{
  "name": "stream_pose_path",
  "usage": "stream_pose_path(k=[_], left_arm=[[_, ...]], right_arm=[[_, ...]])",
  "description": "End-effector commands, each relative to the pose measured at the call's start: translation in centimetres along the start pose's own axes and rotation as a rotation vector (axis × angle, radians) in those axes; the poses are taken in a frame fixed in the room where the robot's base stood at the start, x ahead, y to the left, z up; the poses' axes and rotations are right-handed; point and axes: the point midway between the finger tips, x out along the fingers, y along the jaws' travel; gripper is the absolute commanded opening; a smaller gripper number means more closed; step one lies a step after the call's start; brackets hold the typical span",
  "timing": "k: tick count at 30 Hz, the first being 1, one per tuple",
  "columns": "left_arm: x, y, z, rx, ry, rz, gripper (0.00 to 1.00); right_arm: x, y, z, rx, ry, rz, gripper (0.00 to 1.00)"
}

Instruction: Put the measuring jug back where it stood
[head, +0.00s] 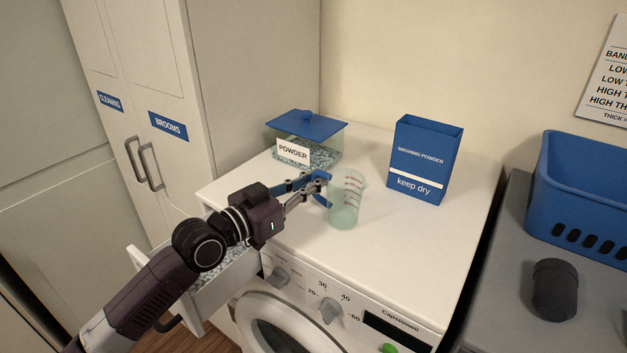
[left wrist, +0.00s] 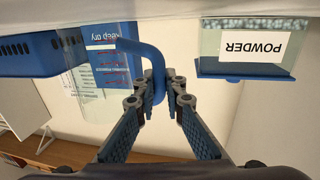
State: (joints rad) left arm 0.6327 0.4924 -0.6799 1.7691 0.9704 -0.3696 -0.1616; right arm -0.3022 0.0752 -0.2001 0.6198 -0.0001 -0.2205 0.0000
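The measuring jug (head: 347,203) is pale green and see-through, with red marks and a blue handle. It is upright over the top of the white washing machine (head: 410,250), and I cannot tell whether its base touches. My left gripper (head: 318,187) comes in from the left with its fingers closed around the handle. The left wrist view is upside down and shows the jug (left wrist: 103,85) with its blue handle (left wrist: 154,62) between the fingertips (left wrist: 160,101). My right gripper is out of view.
A clear powder box (head: 325,155) with a blue lid stands behind the jug. A blue washing powder carton (head: 424,165) stands to its right. The detergent drawer (head: 215,290) is open below my arm. A blue basket (head: 585,190) and dark cup (head: 555,290) sit farther right.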

Motion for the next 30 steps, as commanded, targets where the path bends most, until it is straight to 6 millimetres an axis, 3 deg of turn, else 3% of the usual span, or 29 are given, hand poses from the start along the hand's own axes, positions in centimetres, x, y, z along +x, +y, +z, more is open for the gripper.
stream_pose_path(k=[4,15,30], left_arm=[[0.0,0.0,0.0,0.0,-0.001,0.0,0.26],[-0.3,0.0,-0.1,0.0,-0.002,0.0,0.26],[-9.9,-0.1,0.2,0.003,-0.004,-0.001,0.26]], right_arm=[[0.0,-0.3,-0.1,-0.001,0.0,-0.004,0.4],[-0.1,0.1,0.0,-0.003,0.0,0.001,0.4],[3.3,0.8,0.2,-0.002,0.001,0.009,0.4]])
